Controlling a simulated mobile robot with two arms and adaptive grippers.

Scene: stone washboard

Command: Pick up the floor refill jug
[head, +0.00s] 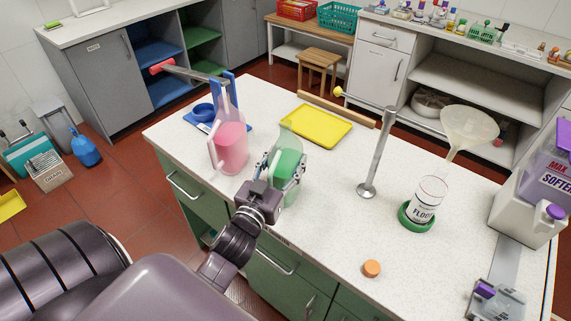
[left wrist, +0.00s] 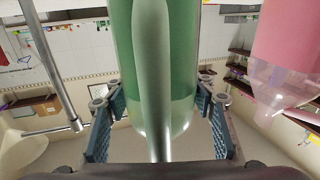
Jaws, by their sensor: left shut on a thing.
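A clear jug with green liquid (head: 289,158) is at the front left of the white speckled counter, and it fills the middle of the left wrist view (left wrist: 152,60). Its label is not readable. My left gripper (head: 284,172) is shut on this green jug, with one finger on each side of it. I cannot tell whether its base touches the counter. A bottle (head: 427,197) with a partly readable "FLOO" label stands in a green ring (head: 417,221) to the right, below a funnel (head: 468,125). My right gripper is not in view.
A pink jug (head: 229,145) stands close to the left of the green one. A yellow tray (head: 316,127) lies behind. A metal post (head: 378,150) stands to the right. An orange cap (head: 372,268) lies near the front edge. A large softener jug (head: 540,170) is at the right.

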